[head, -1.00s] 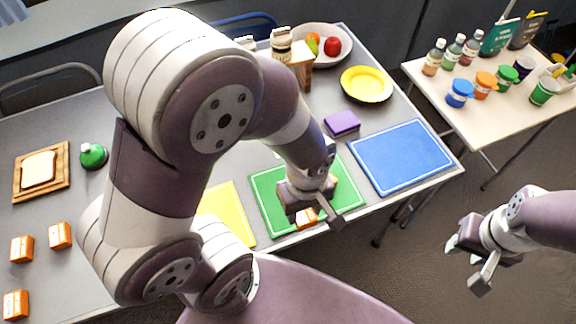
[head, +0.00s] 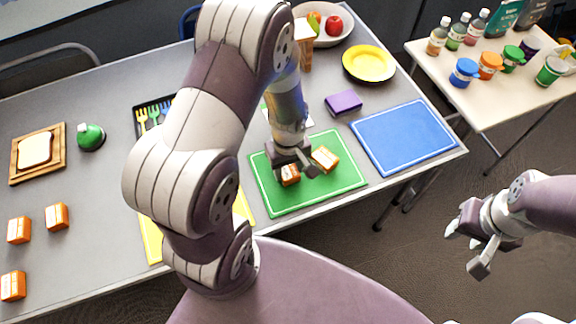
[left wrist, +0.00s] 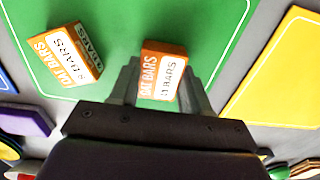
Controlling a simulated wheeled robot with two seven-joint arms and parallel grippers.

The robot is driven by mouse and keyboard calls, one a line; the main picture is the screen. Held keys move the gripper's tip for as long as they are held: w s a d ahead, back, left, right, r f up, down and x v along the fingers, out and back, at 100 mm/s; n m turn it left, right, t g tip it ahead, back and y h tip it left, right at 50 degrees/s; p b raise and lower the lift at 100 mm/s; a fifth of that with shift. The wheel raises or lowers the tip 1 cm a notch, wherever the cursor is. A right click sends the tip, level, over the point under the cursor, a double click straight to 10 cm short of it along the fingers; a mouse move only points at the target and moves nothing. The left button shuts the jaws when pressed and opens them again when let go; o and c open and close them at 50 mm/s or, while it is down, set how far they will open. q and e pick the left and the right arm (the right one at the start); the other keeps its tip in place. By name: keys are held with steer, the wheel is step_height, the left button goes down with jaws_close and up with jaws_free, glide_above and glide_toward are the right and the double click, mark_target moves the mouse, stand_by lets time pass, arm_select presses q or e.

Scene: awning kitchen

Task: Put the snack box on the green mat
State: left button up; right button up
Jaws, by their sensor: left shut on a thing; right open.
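My left gripper (head: 292,165) is over the green mat (head: 302,198) and shut on an orange snack box (head: 290,176). In the left wrist view this snack box (left wrist: 163,78) is between the two fingers, its "oat bars" label showing. It is over the mat; I cannot tell whether it touches it. A second orange snack box (head: 325,158) lies on the mat just right of the gripper and also shows in the left wrist view (left wrist: 68,52). My right gripper (head: 482,240) is open and empty, off the table at the right.
Several more orange snack boxes (head: 57,217) stand at the table's left. A blue mat (head: 403,137) is right of the green one, a yellow mat (head: 152,245) left, partly behind my arm. A purple sponge-like block (head: 343,102) and yellow plate (head: 369,64) lie behind.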

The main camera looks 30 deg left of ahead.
mark_target(288, 170)
arm_select(q)
steer(key=shift+s+f, duration=0.1)
steer(key=shift+f, duration=0.1)
steer(key=o, duration=1)
steer(key=shift+o, duration=0.2)
steer(key=shift+r, duration=0.25)
steer(key=s+d+r+m+p, duration=0.1)
steer(key=s+r+m, duration=0.1)
steer(key=r+m, duration=0.3)
steer(key=s+d+r+m+t+p, duration=0.1)
steer(key=r+m, duration=0.4)
steer(key=r, duration=0.5)
steer(key=shift+s+d, duration=0.25)
steer(key=shift+s, duration=0.3)
